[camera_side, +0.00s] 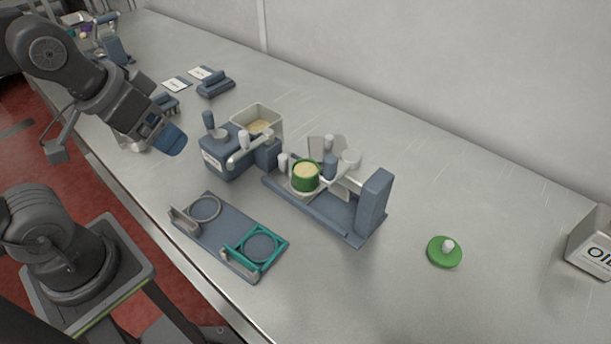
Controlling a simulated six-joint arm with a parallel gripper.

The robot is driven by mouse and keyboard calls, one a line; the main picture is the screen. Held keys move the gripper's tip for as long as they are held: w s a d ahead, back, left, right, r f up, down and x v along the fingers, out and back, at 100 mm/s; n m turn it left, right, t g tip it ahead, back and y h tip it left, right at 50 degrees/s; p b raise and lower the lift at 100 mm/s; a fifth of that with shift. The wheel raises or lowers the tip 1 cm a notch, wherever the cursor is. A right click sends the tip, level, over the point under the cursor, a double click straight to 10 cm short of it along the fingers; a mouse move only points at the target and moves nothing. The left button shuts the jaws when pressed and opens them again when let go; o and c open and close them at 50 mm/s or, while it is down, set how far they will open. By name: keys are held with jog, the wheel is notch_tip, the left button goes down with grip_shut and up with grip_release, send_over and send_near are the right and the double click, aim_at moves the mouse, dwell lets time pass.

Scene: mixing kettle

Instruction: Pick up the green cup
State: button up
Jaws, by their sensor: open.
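The green cup (305,178) stands upright on the blue-grey mixing stand (335,215) near the middle of the picture. It holds something pale yellow up to near its rim. White and blue-grey parts of the stand surround it closely. My gripper (172,142) is up at the left, well apart from the cup. It is open, and its fingers show only partly.
A blue-grey plate with a grey ring and a teal ring (262,248) lies in front. A blue-grey machine (225,155) and a pale bin (259,120) stand left of the cup. A green lid (444,252) lies right. An oil container (592,242) stands far right.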

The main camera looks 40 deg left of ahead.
jog(key=m+g, duration=0.6)
jog(key=m, duration=1.2)
send_over(306, 171)
jog(key=s+d, duration=0.2)
notch_tip(306, 171, down, 6)
jog(key=f, duration=1.3)
jog(key=shift+w+a, duration=0.1)
jog(key=shift+a, duration=0.15)
jog(key=c, duration=1.1)
jog(key=shift+o, duration=0.2)
jog(key=shift+r, duration=0.1)
notch_tip(306, 171, up, 10)
